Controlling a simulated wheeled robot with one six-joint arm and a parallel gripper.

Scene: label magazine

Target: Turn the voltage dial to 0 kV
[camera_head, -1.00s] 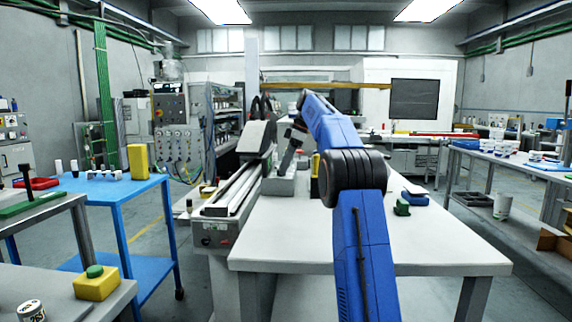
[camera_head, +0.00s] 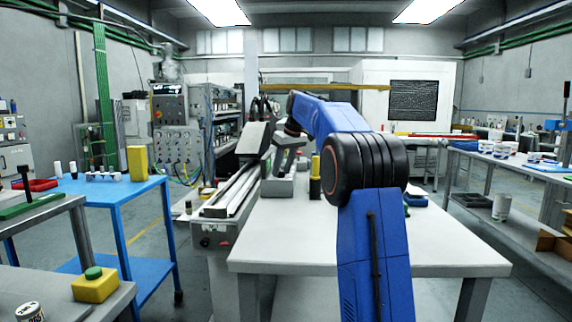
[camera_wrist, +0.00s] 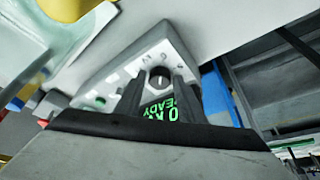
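The voltage dial (camera_wrist: 160,77) is a small dark round knob on a pale sloped panel (camera_wrist: 140,66), seen in the wrist view with small marks around it. My gripper (camera_wrist: 161,83) is open, one dark finger on each side of the dial's near edge. I cannot tell whether the fingers touch it. A green display (camera_wrist: 160,108) between the fingers reads "0 kV" and "READY", partly hidden. The dial's pointer is too blurred to read. In the head view my gripper (camera_head: 280,158) is at the grey unit (camera_head: 285,186) on the table; the dial is hidden there.
A white worktable (camera_head: 330,235) lies ahead, mostly bare in front. A long grey rail machine (camera_head: 232,195) runs along its left. A yellow-and-black cylinder (camera_head: 315,178) stands close to my arm. A blue cart (camera_head: 112,195) is at left.

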